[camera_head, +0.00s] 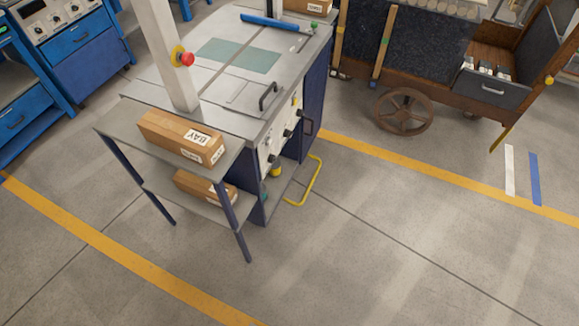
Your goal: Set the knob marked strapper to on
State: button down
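A grey and dark blue machine (190,85) stands left of centre. A pale control panel (281,132) is on its side facing right, seen at a steep slant. Several small dark knobs (287,133) stick out from this panel. Their markings are too small to read, so I cannot tell which is the strapper knob or how any is turned. My gripper is not in view.
A red button (187,59) sits on the machine's column. A side shelf holds a cardboard box (182,136), with another box (205,187) below. A yellow bar (307,182) juts out near the floor. A wheeled wooden cart (403,110) stands behind right. The foreground floor is clear.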

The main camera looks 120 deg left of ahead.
aim_at(271, 158)
jog(key=i, duration=0.25)
jog(key=u, duration=4.45)
jog(key=i, duration=0.15)
jog(key=z, duration=0.35)
